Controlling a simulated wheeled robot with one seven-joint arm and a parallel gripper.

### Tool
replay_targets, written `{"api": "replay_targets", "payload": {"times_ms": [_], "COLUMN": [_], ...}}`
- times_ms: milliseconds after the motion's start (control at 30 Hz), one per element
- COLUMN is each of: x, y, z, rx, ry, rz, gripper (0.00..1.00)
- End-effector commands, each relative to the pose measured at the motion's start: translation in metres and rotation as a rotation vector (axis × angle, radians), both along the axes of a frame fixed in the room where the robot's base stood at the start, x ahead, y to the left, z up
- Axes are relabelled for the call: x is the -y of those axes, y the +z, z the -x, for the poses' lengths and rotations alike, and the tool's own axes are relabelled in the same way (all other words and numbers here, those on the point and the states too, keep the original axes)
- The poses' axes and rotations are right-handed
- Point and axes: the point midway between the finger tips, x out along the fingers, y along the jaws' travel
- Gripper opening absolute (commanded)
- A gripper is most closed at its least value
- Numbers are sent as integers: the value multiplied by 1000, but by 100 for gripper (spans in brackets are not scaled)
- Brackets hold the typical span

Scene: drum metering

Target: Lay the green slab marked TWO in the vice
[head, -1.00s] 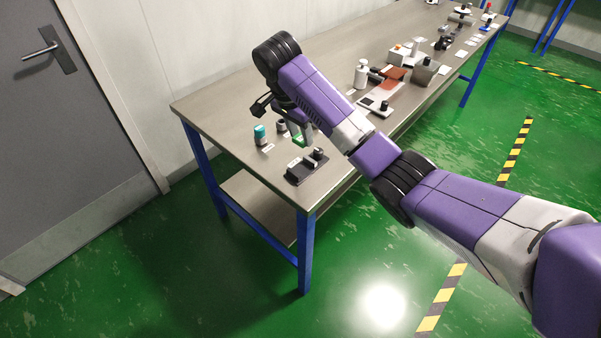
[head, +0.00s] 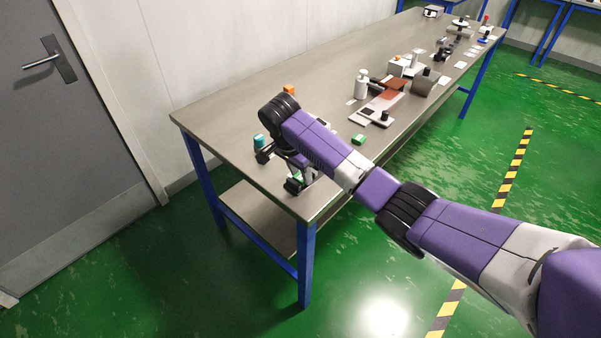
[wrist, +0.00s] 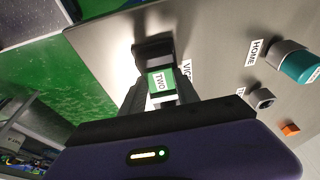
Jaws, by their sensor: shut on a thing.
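The green slab marked TWO (wrist: 158,84) is between the fingers of my gripper (wrist: 160,92), which is shut on it. In the head view my gripper (head: 297,179) is low over the table's near left corner, and only a bit of green shows there. The dark vice (wrist: 153,50) lies right by the slab in the wrist view, with a VICE label beside it. My fingers and the slab hide part of the vice. I cannot tell whether the slab rests inside its jaws or just above them.
A teal-topped cylinder (wrist: 300,66) stands near a HOME label (wrist: 257,52). A grey nut-like piece (wrist: 262,98) and an orange block (wrist: 289,129) are nearby. Another green block (head: 358,139) lies right of my arm. The table's front edge is close to the vice.

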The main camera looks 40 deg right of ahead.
Motion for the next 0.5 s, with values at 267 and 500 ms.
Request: {"api": "replay_targets", "payload": {"times_ms": [267,500], "x": [0,0], "y": [-2,-1], "z": [0,0], "rx": [0,0], "ry": [0,0], "rz": [-1,0], "gripper": [43,59]}}
